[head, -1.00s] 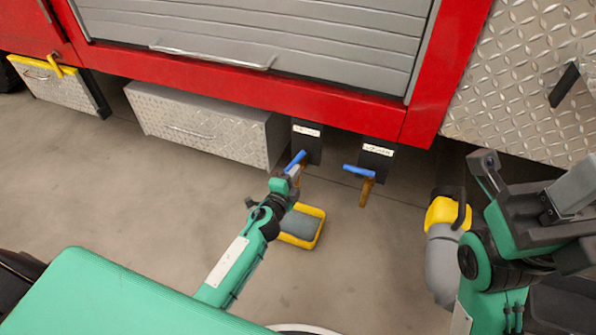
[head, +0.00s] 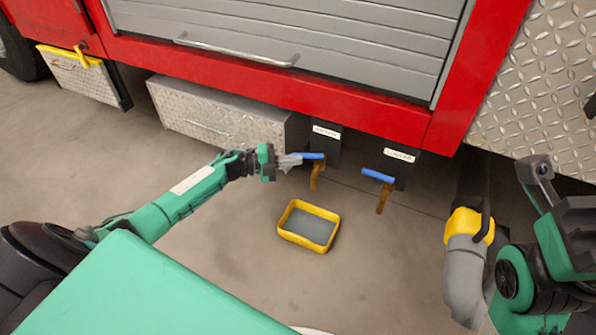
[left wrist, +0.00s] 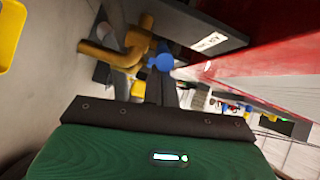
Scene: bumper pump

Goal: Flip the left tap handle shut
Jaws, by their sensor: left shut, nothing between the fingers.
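The left tap (head: 316,175) is brass with a blue lever handle (head: 312,156), under a dark labelled plate on the truck. Its handle lies roughly crosswise, pointing left, much like the right tap's handle. My left gripper (head: 291,161) is shut and empty, its tips at the left end of this handle; I cannot tell if they touch. In the left wrist view a brass tap (left wrist: 125,56) and its blue handle (left wrist: 160,62) show above the gripper body, the handle nearly end-on.
The right tap (head: 384,197) with a blue handle (head: 378,175) hangs to the right. A yellow-rimmed tray (head: 283,231) lies on the floor below the left tap. A grey pipe with a yellow collar (head: 463,224) stands near my right arm. The floor between is open.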

